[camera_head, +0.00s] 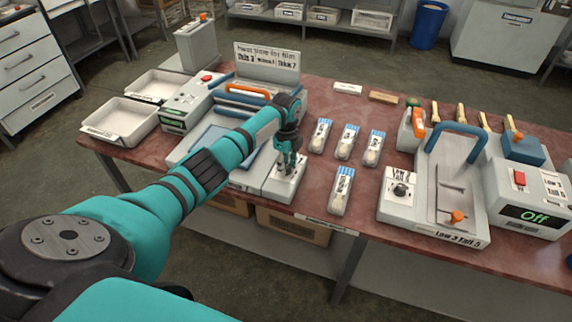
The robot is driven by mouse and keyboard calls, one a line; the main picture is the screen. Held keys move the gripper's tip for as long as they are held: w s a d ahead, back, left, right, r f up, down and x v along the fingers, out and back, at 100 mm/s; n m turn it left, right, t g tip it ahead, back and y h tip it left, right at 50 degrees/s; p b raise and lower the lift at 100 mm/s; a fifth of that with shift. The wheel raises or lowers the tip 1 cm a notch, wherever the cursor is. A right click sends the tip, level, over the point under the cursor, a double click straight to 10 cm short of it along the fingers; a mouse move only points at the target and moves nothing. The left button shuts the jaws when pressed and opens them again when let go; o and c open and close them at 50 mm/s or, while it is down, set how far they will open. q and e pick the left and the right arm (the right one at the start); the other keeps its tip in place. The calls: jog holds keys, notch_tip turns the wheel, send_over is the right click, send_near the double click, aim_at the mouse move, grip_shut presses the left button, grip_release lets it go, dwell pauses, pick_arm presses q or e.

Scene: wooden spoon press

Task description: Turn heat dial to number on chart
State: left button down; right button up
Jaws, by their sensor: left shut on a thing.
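My left gripper (290,167) points down at the small white control panel (284,190) at the front right of the left machine. It is shut on what appears to be the heat dial there. The fingers hide most of the dial, so its setting cannot be read. A white sign (268,57) with black lettering, perhaps the chart, stands at the back of this machine; its text is too small to read surely. A second black dial (400,190) sits on a white panel of the right machine. My right gripper is not in view.
Several clear packets (346,141) lie between the machines on the red table (312,232). Two white trays (122,120) are at the left. The right machine (466,195) has a blue handle. A box beside it has a display (537,215) reading "Off".

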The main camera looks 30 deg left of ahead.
pick_arm(q)
jog(key=shift+w+r+m, duration=0.1)
jog(key=shift+r+m, duration=0.05)
jog(key=shift+m, duration=1.35)
jog(key=c, duration=1)
grip_release()
notch_tip(320, 180, up, 12)
jog(key=shift+f, duration=0.1)
